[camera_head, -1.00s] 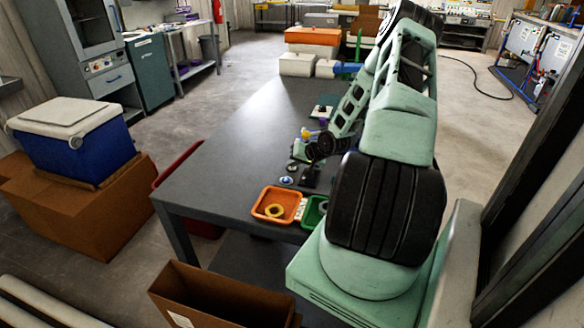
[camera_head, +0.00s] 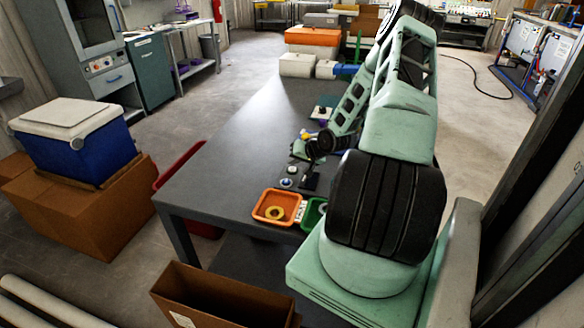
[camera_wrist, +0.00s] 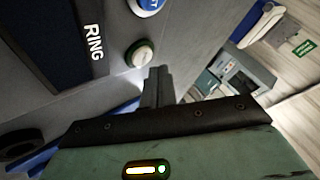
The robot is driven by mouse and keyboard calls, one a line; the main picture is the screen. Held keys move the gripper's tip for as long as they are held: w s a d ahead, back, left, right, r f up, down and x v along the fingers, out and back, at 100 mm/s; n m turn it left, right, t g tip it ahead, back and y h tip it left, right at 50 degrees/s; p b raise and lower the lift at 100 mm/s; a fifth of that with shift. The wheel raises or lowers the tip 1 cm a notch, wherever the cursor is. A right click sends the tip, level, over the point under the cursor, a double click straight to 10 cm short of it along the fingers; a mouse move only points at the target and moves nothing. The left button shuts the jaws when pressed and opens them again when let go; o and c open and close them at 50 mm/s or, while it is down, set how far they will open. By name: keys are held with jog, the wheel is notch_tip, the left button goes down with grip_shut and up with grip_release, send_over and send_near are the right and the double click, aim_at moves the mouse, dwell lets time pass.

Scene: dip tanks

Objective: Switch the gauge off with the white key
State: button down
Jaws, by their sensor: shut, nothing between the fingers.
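A blue key (camera_wrist: 147,5) is cut off at the top edge. A dark panel (camera_wrist: 62,38) lettered "RING" lies left of the keys. I cannot make out a gauge reading.
On the grey table (camera_head: 235,150), an orange tray (camera_head: 262,219) holds a yellow ring, with a green tray (camera_head: 313,212) beside it. White boxes (camera_head: 297,65) and an orange-topped box (camera_head: 313,38) stand at the far end. The table's left half is clear.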

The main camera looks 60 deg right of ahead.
aim_at(295, 170)
jog(key=shift+r+p, duration=2)
jog(key=shift+r, duration=0.6)
jog(key=w+a+r+n+g+y+b, duration=0.1)
jog(key=w+a+r+n, duration=0.2)
jog(key=a, duration=0.5)
jog(key=w+a+r+n+g+y+b, duration=0.1)
jog(key=w+a+n+g+b, duration=0.1)
jog(key=w+a, duration=0.45)
jog(key=s+a+r+n+g+b, duration=0.1)
jog(key=s+a+r+n, duration=0.15)
jog(key=a, duration=0.75)
jog(key=s+a+r+n+g+b, duration=0.1)
jog(key=a+r+n+g, duration=0.15)
jog(key=a, duration=0.85)
jog(key=s+a+r+n+g+b, duration=0.1)
jog(key=s+a+r+n+b, duration=0.3)
jog(key=s+a, duration=0.9)
jog(key=s+a+r+n+g, duration=0.1)
jog(key=s+a+n, duration=0.1)
jog(key=s+a, duration=0.2)
jog(key=s+a+r+n, duration=0.1)
jog(key=s+a+n, duration=0.1)
jog(key=s, duration=0.6)
jog(key=shift+s+a+g, duration=0.3)
jog(key=shift+a+g, duration=0.05)
jog(key=shift+a, duration=0.55)
jog(key=shift+r, duration=0.1)
